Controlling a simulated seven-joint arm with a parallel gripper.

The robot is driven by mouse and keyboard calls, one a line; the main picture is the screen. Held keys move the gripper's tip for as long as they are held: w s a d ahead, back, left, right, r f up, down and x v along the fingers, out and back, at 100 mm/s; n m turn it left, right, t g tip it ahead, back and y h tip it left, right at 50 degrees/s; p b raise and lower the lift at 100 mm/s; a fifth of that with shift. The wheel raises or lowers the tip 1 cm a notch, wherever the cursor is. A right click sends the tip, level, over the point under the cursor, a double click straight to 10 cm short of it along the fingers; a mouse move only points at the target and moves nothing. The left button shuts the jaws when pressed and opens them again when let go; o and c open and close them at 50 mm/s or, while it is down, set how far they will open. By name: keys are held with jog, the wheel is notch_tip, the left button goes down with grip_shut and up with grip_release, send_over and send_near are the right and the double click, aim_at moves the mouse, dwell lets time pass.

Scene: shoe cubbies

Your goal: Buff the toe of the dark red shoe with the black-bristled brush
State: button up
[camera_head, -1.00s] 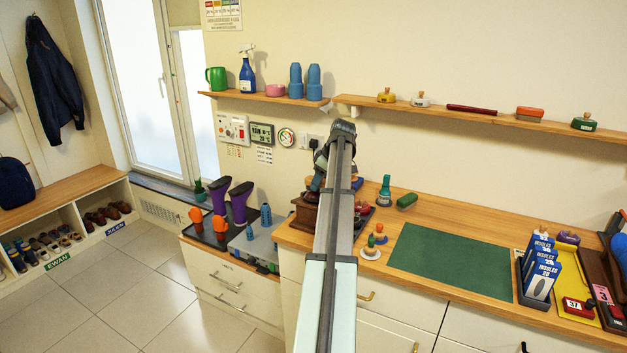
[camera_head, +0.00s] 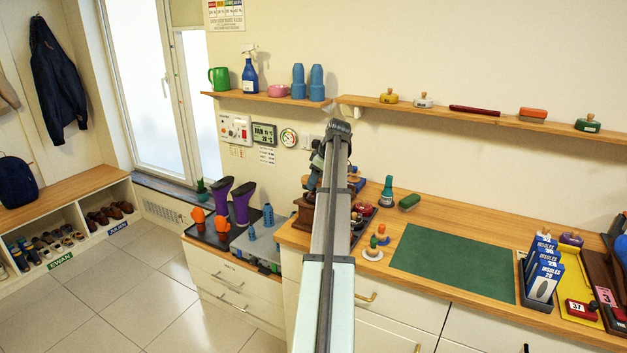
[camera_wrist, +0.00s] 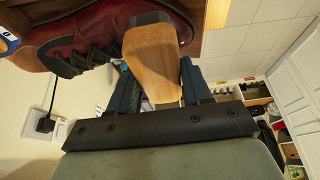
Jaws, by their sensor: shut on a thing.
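In the wrist view my gripper (camera_wrist: 160,88) is shut on the wooden body of a brush (camera_wrist: 152,62). A dark band, seemingly its bristle end, shows at the brush's far end. The dark red shoe (camera_wrist: 85,38), with black laces, lies close beside the brush at the upper left. The brush end overlaps the shoe in this view; I cannot tell whether they touch. In the head view my arm hides the brush and most of the area around the shoe.
A brown wooden stand (camera_head: 303,212) is partly hidden by my arm. To the right are a teal-topped bottle (camera_head: 387,192), a green brush (camera_head: 409,202) and a clear green mat (camera_head: 455,262). Purple boot shapes (camera_head: 241,203) stand left. A wall shelf (camera_head: 460,116) runs above.

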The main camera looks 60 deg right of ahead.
jog(key=s, duration=0.3)
jog(key=shift+s, duration=0.2)
jog(key=shift+w, duration=2.4)
jog(key=shift+s, duration=2.4)
jog(key=shift+s+r, duration=0.15)
jog(key=shift+r, duration=3.7)
